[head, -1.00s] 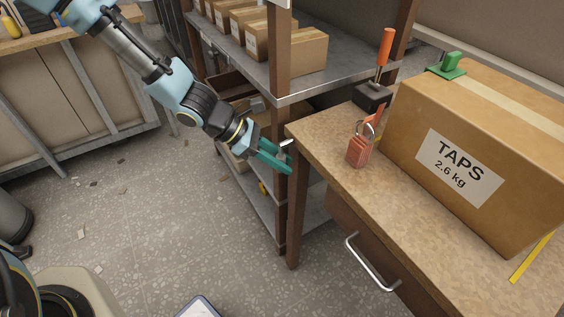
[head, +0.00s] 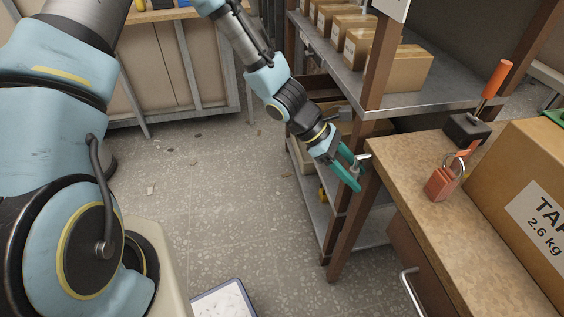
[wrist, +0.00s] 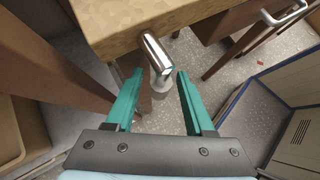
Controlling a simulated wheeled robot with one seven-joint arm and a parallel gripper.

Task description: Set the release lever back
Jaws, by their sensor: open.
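A small chrome lever (wrist: 157,52) sticks out from the bench's edge in the wrist view; its lower end is rounded and grey. It also shows in the head view (head: 364,157) as a small bright bar at the bench corner. My gripper (head: 359,174) has teal fingers and is open at that corner. In the wrist view my gripper (wrist: 160,78) has one finger on each side of the lever's lower end, with the lever between them. I cannot tell whether either finger touches it. An orange-handled lever (head: 497,80) stands tilted on a black block on the bench.
The wooden bench (head: 410,155) carries a red padlock (head: 443,183) and a large carton (head: 520,175). A metal shelf (head: 425,97) with several boxes stands behind. A drawer handle (head: 412,288) juts from the bench front. The speckled floor (head: 215,215) is mostly clear.

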